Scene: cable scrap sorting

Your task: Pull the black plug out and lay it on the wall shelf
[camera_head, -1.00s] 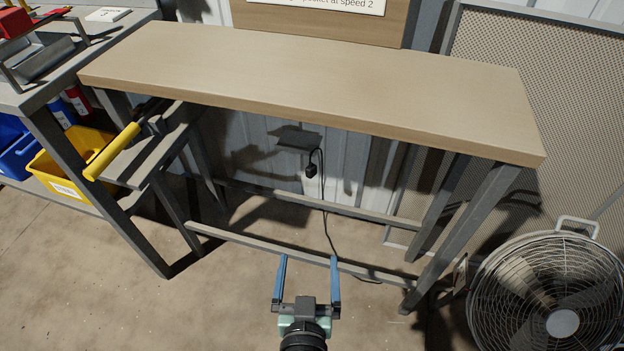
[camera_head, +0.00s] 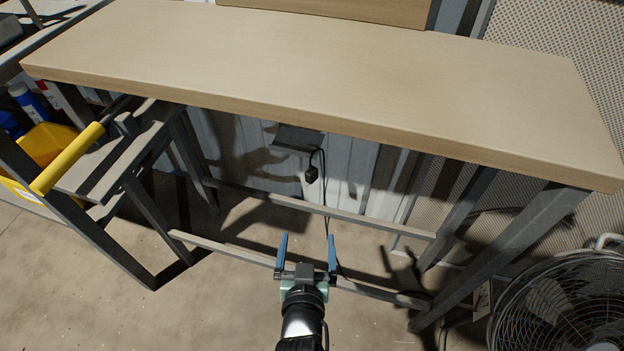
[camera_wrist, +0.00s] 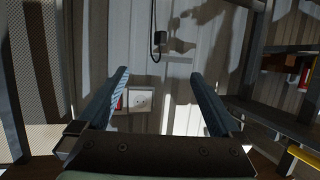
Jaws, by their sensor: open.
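The black plug (camera_head: 311,174) is at the back wall below the tabletop, its black cord looping above it and running down. It also shows in the wrist view (camera_wrist: 159,38), which looks upside down. Whether it sits in a socket cannot be told. A small dark wall shelf (camera_head: 298,138) is just above and left of the plug in the head view. My gripper (camera_head: 307,242) is open and empty, in front of and below the plug in the head view, apart from it. Its blue fingers (camera_wrist: 160,75) spread apart in the wrist view.
The wooden tabletop (camera_head: 330,75) overhangs the space, with grey legs and low crossbars (camera_head: 320,207) around it. A yellow handle (camera_head: 68,158) juts in at left. A fan (camera_head: 560,300) stands at right. A white wall outlet (camera_wrist: 140,100) has something red beside it.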

